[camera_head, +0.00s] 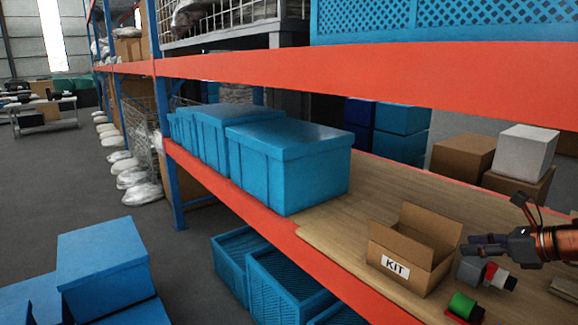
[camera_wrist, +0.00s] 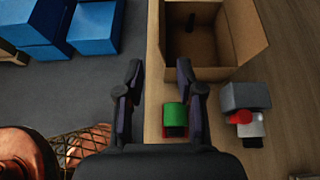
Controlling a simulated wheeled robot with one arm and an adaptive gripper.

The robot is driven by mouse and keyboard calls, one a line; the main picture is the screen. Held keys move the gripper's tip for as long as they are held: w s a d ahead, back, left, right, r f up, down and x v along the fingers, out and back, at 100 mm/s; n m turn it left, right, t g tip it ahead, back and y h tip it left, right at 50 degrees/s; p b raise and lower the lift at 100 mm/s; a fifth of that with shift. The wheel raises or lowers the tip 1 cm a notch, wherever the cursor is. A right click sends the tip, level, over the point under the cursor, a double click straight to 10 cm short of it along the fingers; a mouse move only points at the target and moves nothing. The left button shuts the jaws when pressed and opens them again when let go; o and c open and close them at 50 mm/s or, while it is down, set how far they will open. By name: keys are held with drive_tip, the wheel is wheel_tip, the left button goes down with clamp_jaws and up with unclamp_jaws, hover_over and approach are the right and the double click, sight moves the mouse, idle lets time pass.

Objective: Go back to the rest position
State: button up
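My gripper (camera_head: 466,245) hangs over the wooden shelf, at the right of the open cardboard box marked KIT (camera_head: 396,268). In the wrist view the fingers of my gripper (camera_wrist: 159,70) are spread apart with nothing held between them. The box also shows in the wrist view (camera_wrist: 204,73), with a small dark item (camera_wrist: 190,22) inside. A green cylinder with a red part (camera_wrist: 174,116) lies on the shelf below the fingers; it also shows in the head view (camera_head: 463,304). A grey block with red and white parts (camera_wrist: 245,96) lies to its right.
A large lidded blue bin (camera_head: 287,170) stands on the shelf left of the box. An orange beam (camera_head: 380,75) runs above the shelf. Cardboard boxes (camera_head: 463,157) and a white box (camera_head: 525,151) stand behind. Blue boxes (camera_head: 103,262) stand at lower left. Grey floor lies open at left.

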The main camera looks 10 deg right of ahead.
drive_tip(key=s+a+f+n+g+b, duration=0.1)
drive_tip(key=s+a+f+n+g, duration=0.2)
drive_tip(key=a, duration=0.5)
drive_tip(key=s+a+f+n+g+b, duration=0.1)
drive_tip(key=s+a+f+n+g, duration=0.15)
drive_tip(key=a+n, duration=0.4)
drive_tip(key=s+a+f+n+g, duration=0.15)
drive_tip(key=a+f, duration=0.25)
drive_tip(key=a, duration=0.5)
drive_tip(key=s+a+f+n+g+h+b, duration=0.1)
drive_tip(key=s+f+n+h, duration=0.1)
drive_tip(key=s+n, duration=0.4)
drive_tip(key=s+a+f+n+g+h+b, duration=0.1)
drive_tip(key=s+a+f+n+g+h, duration=0.1)
drive_tip(key=s+f+n, duration=0.2)
drive_tip(key=s+a+f+n+g+h+b, duration=0.1)
drive_tip(key=s+a+f+n+g+h, duration=0.1)
drive_tip(key=s+n, duration=0.6)
drive_tip(key=s+f, duration=0.1)
drive_tip(key=s, duration=0.1)
drive_tip(key=shift+s+a, duration=0.2)
drive_tip(key=shift+s, duration=0.15)
